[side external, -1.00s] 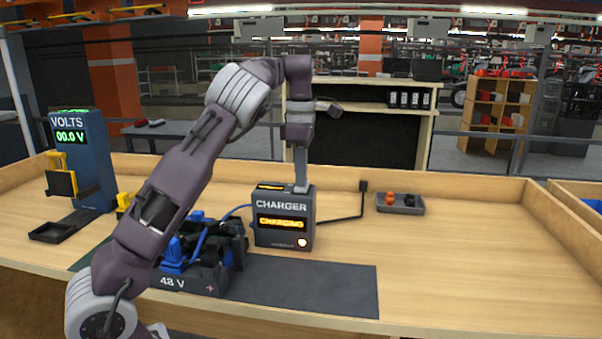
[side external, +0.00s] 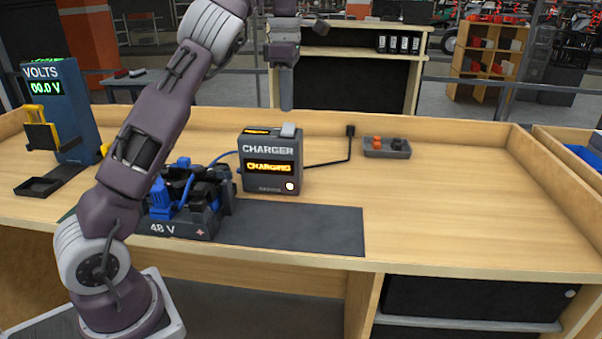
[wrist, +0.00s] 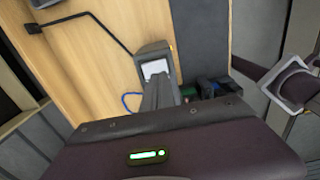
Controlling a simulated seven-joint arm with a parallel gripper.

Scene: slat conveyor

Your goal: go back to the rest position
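The dark charger box (side external: 268,170) stands on the bench with its orange display reading CHARGING and a small lit lamp. A light grey lever or button (side external: 289,130) is on its top; it shows in the wrist view (wrist: 155,68) as a pale patch. My gripper (side external: 287,106) points down above the charger's top, clear of it, with nothing in it. In the wrist view its fingers (wrist: 158,90) look pressed together. The 48 V battery pack (side external: 183,222) sits on the dark mat left of the charger, partly behind my arm, with a blue cable beside it.
A blue VOLTS meter (side external: 75,120) reading 00.0 V stands at the left, with a small black tray (side external: 38,187) before it. A grey tray (side external: 386,153) with orange and black pieces lies right of the charger. The bench's right side is clear. A raised wooden rim edges it.

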